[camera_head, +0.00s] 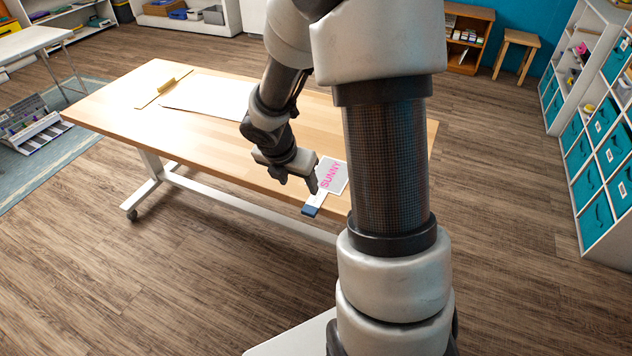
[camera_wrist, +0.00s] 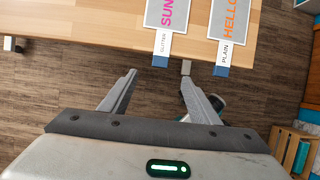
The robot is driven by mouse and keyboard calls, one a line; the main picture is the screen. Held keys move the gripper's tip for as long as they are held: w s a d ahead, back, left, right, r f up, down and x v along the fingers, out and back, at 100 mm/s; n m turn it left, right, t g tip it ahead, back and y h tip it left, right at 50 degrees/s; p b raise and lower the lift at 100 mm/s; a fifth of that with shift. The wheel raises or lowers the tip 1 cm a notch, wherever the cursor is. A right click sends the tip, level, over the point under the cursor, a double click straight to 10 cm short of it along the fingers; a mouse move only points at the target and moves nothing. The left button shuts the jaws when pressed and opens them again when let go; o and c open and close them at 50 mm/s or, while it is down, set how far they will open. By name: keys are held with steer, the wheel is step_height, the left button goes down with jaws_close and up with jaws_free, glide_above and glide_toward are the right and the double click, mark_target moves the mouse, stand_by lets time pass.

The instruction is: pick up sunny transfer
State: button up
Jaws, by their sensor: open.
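The sunny transfer (camera_head: 338,180) is a pale grey sheet with pink "SUNNY" lettering, lying at the table's near edge. In the wrist view, part of the sunny transfer (camera_wrist: 167,14) shows at the top, with a white tab (camera_wrist: 161,48) that has a blue end and small, hard-to-read print. The tab reaches over the table edge. My gripper (camera_head: 298,183) is open above the table edge, beside the sheet in the head view. In the wrist view my gripper (camera_wrist: 159,78) has empty space between its fingers, pointing toward the blue tab end. Contact is not visible.
A second transfer with orange "HELLO" (camera_wrist: 236,18) and a "PLAIN" tab lies close to the right in the wrist view; my arm hides it in the head view. White sheets (camera_head: 208,96) lie farther back on the wooden table (camera_head: 118,94). Teal-bin shelving (camera_head: 592,150) stands right.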

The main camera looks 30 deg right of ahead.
steer(key=b, duration=0.3)
glide_above(309, 209)
steer(key=s+a, duration=0.1)
steer(key=a, duration=0.1)
step_height(309, 209, down, 10)
steer(key=r, duration=0.1)
steer(key=b+x, duration=0.1)
steer(key=x, duration=0.3)
steer(key=s+b+x, duration=0.1)
steer(key=shift+w+f+b, duration=0.1)
steer(key=shift+f+b, duration=0.25)
steer(key=shift+f, duration=0.2)
steer(key=shift+r, duration=0.1)
steer(key=c, duration=1.1)
step_height(309, 209, up, 10)
steer(key=p, duration=0.5)
steer(key=shift+c, duration=0.2)
steer(key=o, duration=0.5)
steer(key=shift+c, duration=0.2)
jaws_close()
